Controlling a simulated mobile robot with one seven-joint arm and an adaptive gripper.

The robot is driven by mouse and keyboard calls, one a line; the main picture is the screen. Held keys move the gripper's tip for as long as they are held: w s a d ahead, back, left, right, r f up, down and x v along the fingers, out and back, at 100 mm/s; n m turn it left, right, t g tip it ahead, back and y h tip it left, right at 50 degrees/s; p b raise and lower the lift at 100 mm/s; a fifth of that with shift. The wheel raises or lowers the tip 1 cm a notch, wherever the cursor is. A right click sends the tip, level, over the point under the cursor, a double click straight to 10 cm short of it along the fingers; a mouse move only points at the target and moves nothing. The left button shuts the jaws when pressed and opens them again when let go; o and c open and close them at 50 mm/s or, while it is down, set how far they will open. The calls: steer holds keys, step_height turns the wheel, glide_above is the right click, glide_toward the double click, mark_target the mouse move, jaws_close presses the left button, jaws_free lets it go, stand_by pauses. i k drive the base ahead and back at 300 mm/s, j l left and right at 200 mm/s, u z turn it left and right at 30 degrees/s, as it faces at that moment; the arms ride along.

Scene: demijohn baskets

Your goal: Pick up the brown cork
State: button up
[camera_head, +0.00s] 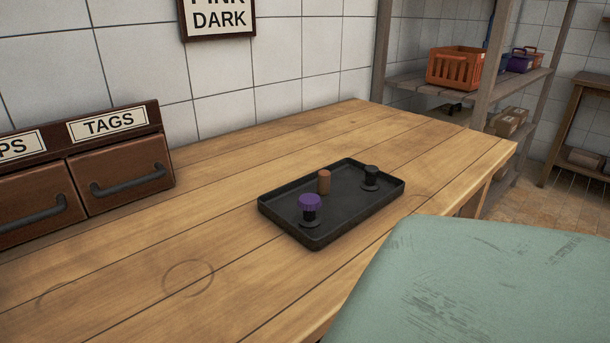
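The brown cork (324,181) stands upright in a shallow black tray (312,243) on the wooden table. A purple-topped stopper (309,205) with a dark base stands in front of it and slightly left, close to it in the picture. A black stopper (371,177) stands to its right, near the tray's right end. My gripper is not in this view.
The wooden table (200,250) is clear around the tray. Drawers labelled TAGS (122,177) stand at the left. A green surface (480,290) fills the lower right, beside the table edge. A shelf with an orange basket (455,68) stands at the back right.

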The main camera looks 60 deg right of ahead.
mark_target(323, 175)
steer(key=k+j+z, duration=0.2)
steer(key=k+z, duration=0.15)
steer(key=z, duration=1.25)
steer(key=i+l+u, duration=0.1)
steer(key=l+u, duration=0.15)
steer(key=l, duration=0.4)
steer(key=l+u, duration=0.2)
steer(key=l, duration=0.45)
steer(key=i, duration=0.05)
